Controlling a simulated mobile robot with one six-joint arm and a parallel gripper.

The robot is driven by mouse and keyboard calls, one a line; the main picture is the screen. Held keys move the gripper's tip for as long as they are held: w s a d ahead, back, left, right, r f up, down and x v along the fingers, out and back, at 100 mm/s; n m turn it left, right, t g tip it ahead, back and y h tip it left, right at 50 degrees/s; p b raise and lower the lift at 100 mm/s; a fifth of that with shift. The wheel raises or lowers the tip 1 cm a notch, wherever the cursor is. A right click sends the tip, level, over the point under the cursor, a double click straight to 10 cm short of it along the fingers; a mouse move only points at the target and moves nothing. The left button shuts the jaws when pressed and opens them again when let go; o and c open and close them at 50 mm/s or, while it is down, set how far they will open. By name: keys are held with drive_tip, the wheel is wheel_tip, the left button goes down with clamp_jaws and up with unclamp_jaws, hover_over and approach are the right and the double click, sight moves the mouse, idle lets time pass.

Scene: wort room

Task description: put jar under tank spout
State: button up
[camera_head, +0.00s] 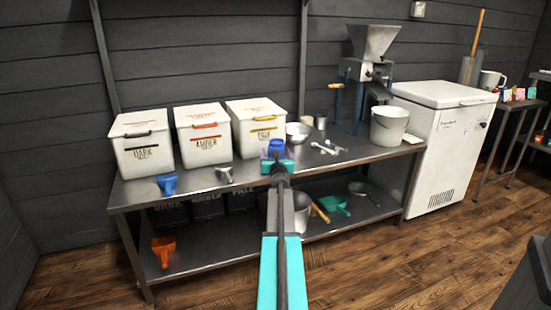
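My gripper (278,163) is in the middle of the view, reaching out over the front of the steel table. Its teal end is seen from behind, and I cannot tell whether it is open or shut. A small blue object (277,146) shows just beyond the gripper. I cannot tell if it is held or stands on the table behind, nor whether it is a jar. I see no tank with a spout and no clear jar in this view.
The steel table (235,188) carries three white lidded bins (142,145), a blue scoop (167,184), a metal cup (224,174), a mill (368,75) and a white bucket (388,126). A chest freezer (445,140) stands right. Wood floor (420,260) is clear in front.

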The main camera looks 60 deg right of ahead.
drive_tip(key=shift+x, duration=1)
drive_tip(key=shift+c, duration=0.5)
drive_tip(key=c, duration=1.3)
drive_tip(key=shift+r, duration=0.15)
wheel_tip(320, 180, up, 3)
drive_tip(key=p, duration=0.3)
drive_tip(key=shift+r, duration=0.25)
drive_tip(key=shift+s+a, duration=0.2)
drive_tip(key=shift+a, duration=0.1)
drive_tip(key=w+r+v, duration=0.1)
drive_tip(key=v, duration=1.4)
drive_tip(key=shift+a, duration=0.5)
